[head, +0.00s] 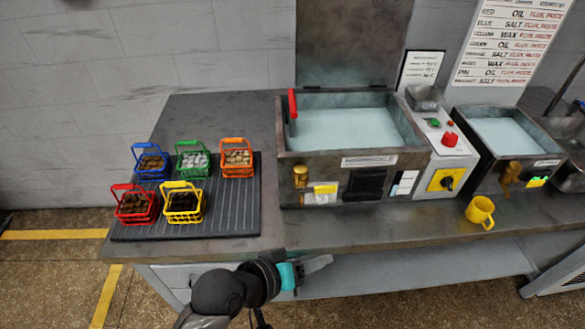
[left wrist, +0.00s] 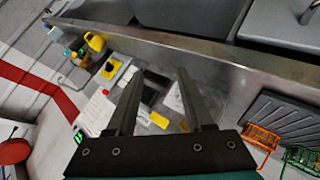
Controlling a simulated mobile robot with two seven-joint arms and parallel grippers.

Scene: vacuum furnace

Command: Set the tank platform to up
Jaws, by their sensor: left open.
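The tank (head: 388,162) stands on the bench, its lid (head: 350,45) raised behind it. Pale liquid fills it; no separate platform can be made out below the surface. A red-handled lever (head: 292,105) stands upright at its left inner wall. On its right is a control panel (head: 430,165) with a green button, a red button (head: 449,139) and a black rotary switch (head: 446,183) on a yellow plate. My left gripper (head: 318,263) is in front of the bench edge, below the tank, apart from it. Its fingers (left wrist: 159,78) are open and empty. My right gripper is not in view.
Several coloured wire baskets with contents stand on a ribbed dark mat (head: 225,215) at the left. A yellow mug (head: 480,212) stands near the front edge at the right. A second tank (head: 480,160) is further right. The bench front edge (head: 350,243) lies near my left gripper.

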